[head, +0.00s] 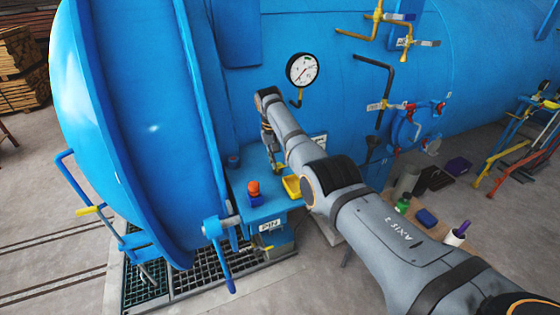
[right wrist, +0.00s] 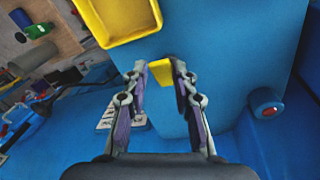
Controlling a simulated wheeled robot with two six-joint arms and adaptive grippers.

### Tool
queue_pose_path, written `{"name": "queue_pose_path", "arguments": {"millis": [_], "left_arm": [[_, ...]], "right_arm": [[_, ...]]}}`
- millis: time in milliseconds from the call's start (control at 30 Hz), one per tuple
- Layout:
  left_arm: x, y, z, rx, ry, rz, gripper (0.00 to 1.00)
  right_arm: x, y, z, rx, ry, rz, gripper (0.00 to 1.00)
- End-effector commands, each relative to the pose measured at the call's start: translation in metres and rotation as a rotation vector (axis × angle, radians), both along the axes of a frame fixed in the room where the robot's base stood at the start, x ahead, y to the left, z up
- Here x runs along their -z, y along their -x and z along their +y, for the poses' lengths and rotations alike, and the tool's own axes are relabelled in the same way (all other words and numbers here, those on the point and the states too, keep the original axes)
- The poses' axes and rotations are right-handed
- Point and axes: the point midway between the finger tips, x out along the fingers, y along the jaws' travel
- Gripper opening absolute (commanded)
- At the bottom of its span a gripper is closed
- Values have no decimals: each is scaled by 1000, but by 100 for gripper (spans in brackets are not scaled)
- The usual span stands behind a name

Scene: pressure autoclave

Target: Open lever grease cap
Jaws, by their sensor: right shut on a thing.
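My right gripper (head: 276,164) reaches down from the right to the blue ledge beside the big blue vessel (head: 130,110). In the right wrist view its two fingers (right wrist: 159,66) are on either side of a small yellow piece (right wrist: 161,73), and the gripper is shut on it. The piece may be the lever grease cap; its lever is not clear to me. In the head view this piece is hidden or too small to tell. My left gripper is not in view.
A yellow tray (head: 291,187) lies close to the right gripper and also shows in the right wrist view (right wrist: 118,18). An orange-red knob (head: 253,188) stands on the ledge. A pressure gauge (head: 302,70) and pipes are on the vessel. A table with bottles (head: 403,203) stands at right.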

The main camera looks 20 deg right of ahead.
Motion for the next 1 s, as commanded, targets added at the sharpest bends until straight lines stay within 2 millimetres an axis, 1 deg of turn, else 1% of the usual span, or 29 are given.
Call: {"name": "queue_pose_path", "arguments": {"millis": [133,167,300,567,667,767,1000], "left_arm": [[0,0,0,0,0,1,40],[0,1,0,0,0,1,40],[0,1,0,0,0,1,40],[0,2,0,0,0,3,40],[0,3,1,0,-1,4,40],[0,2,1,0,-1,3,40],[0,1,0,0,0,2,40]], "right_arm": [[2,1,1,0,-1,4,0],[2,1,1,0,-1,4,30],[2,1,1,0,-1,4,49],[1,1,0,-1,-1,3,49],[-5,0,1,-1,0,1,49],[-22,-1,4,0,0,-2,49],[-81,-1,13,-2,-1,0,49]]}}
